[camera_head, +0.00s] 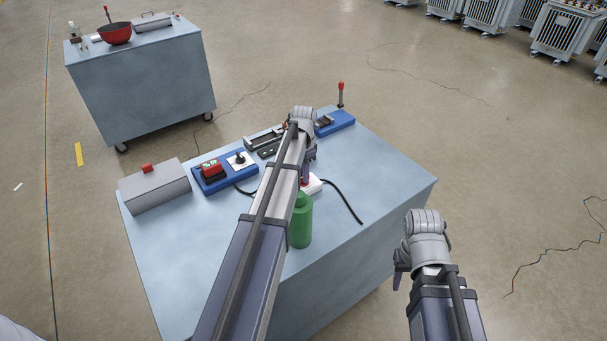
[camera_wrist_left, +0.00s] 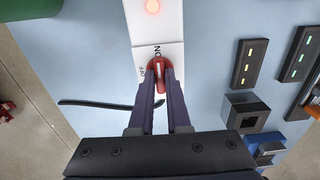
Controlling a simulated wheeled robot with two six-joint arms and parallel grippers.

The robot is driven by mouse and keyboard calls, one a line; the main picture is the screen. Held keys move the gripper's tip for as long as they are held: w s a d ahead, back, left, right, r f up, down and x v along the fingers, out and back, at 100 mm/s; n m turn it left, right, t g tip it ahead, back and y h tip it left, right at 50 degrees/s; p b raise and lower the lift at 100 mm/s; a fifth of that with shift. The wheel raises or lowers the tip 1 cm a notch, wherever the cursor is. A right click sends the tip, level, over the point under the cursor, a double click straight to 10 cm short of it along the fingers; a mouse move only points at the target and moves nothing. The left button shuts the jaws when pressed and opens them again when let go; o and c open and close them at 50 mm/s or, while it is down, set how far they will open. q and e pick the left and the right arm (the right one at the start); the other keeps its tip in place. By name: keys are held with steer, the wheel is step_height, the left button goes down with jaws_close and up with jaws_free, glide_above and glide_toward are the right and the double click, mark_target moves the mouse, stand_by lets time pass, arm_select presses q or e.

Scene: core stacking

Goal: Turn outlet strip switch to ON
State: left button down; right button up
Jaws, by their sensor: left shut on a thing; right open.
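The white outlet strip (camera_head: 314,187) lies on the blue-grey worktop, partly hidden by my left arm in the head view. In the left wrist view the strip (camera_wrist_left: 156,28) shows a glowing red light, an OFF label and an ON label. Its red switch (camera_wrist_left: 157,70) has a white mark roughly in line with the strip, close to the ON label. My left gripper (camera_wrist_left: 157,88) is shut on the switch, one finger on each side, hiding part of it. My right gripper (camera_head: 399,281) is open, off the worktop's right side.
A green bottle (camera_head: 301,222) stands close beside my left arm. A black cable (camera_head: 342,200) runs from the strip. A blue switch panel (camera_head: 225,172) and a grey box (camera_head: 155,187) are at the left. The worktop's right part (camera_head: 385,178) is clear.

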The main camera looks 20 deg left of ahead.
arm_select(q)
steer(key=c, duration=0.9)
jaws_free()
step_height(320, 180, up, 8)
steer(key=p, duration=0.8)
steer(key=shift+f, duration=0.1)
